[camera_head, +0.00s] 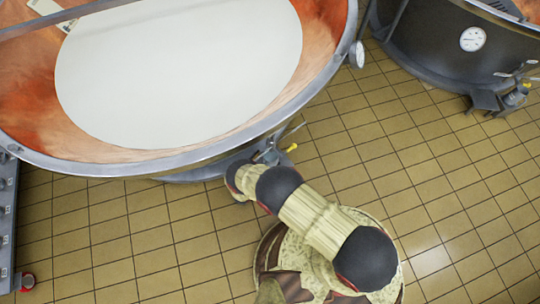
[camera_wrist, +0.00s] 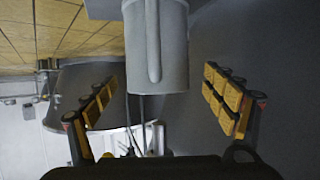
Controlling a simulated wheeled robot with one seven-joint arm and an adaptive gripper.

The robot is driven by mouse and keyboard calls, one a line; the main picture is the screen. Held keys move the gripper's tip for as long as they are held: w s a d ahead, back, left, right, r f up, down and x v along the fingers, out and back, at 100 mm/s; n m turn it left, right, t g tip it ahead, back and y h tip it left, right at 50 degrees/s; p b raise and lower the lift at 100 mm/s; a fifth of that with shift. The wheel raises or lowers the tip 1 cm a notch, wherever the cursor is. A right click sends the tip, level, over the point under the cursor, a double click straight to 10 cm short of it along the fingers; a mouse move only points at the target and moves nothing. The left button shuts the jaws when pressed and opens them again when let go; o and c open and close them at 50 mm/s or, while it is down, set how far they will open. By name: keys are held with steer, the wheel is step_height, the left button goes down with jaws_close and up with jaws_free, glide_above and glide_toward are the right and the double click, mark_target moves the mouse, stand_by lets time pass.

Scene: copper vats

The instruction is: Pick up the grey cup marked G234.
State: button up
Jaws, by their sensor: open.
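A grey cup (camera_wrist: 172,50) with a long handle facing the camera shows at the top middle of the wrist view. Its upper part is cut off by the frame edge, and I cannot read any marking on it. My gripper (camera_wrist: 160,80) is open, with one yellow-padded finger on each side of the cup and a visible gap to both. The cup appears beyond or level with the fingertips; the exact depth is unclear. In the head view I cannot make out the cup or my gripper; my arm reaches toward the near vat's rim, which hides what lies below.
A large copper vat (camera_head: 325,75) of white liquid fills the upper left of the head view. Valve fittings (camera_head: 275,152) stick out near my arm. A second vat (camera_head: 430,50) with a dial stands at upper right. The tiled floor (camera_head: 440,190) is clear on the right.

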steer(key=b+x, duration=0.1)
steer(key=x, duration=0.2)
steer(key=b+x, duration=0.1)
steer(key=x, duration=0.2)
steer(key=shift+d, duration=0.35)
steer(key=shift+w+d+f+b, duration=0.1)
steer(key=shift+w+d+b, duration=0.15)
steer(key=shift+w, duration=0.25)
steer(key=shift+a, duration=0.1)
steer(key=shift+c, duration=0.2)
steer(key=c, duration=2)
steer(key=shift+c, duration=0.2)
